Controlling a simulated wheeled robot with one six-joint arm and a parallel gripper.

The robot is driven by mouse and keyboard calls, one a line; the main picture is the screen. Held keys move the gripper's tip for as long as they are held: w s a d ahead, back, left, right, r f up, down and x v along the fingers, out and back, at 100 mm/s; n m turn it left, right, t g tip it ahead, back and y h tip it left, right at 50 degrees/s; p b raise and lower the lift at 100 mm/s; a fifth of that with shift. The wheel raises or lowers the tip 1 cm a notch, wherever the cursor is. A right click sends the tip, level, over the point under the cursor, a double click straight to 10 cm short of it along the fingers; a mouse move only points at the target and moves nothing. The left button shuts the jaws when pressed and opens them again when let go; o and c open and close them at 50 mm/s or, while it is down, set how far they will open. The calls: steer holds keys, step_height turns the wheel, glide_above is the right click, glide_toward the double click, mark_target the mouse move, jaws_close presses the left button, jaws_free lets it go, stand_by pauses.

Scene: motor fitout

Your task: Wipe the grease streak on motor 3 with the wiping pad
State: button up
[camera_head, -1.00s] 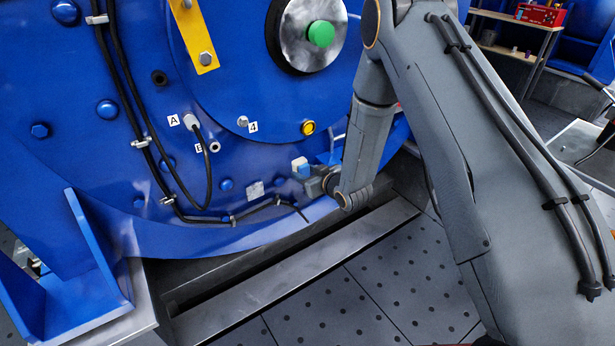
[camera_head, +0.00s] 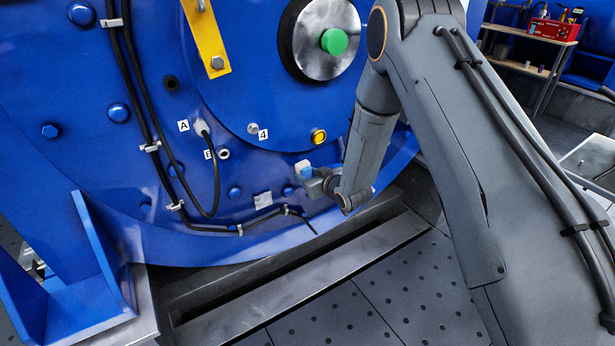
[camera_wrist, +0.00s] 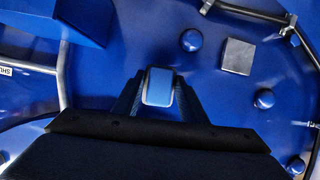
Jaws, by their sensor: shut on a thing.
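The wiping pad (camera_head: 303,168) is a small blue and white block. My gripper (camera_head: 314,179) is shut on it in front of the lower part of a big blue motor face (camera_head: 80,160). In the wrist view the pad (camera_wrist: 159,87) shows blue with a pale edge between the two dark fingers of my gripper (camera_wrist: 158,98). I cannot tell whether the pad touches the blue surface. I cannot make out a grease streak in either view, and no motor number 3 is readable.
Black cables (camera_head: 140,110) are clipped down the motor face, past labelled sockets A and B. A square grey plate (camera_head: 263,200) is near the lower rim. A blue bracket (camera_head: 95,270) stands at lower left. Perforated floor (camera_head: 380,290) is open below; a shelf (camera_head: 525,30) is at back right.

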steer(key=shift+w+a+b, duration=0.4)
steer(key=shift+w+a, duration=0.2)
steer(key=shift+w, duration=0.25)
stand_by(0.5)
steer(key=shift+d, duration=0.1)
steer(key=w+d, duration=0.2)
steer(key=d, duration=0.1)
steer(key=shift+w, duration=0.15)
steer(key=shift+a, duration=0.1)
stand_by(0.3)
steer(key=shift+s+a+r+p, duration=0.1)
steer(key=shift+s+a+p, duration=0.15)
steer(key=shift+s+a, duration=0.5)
steer(key=shift+s+a+r+p, duration=0.15)
steer(key=shift+s+a, duration=0.25)
steer(key=shift+a, duration=0.5)
steer(key=shift+f, duration=0.15)
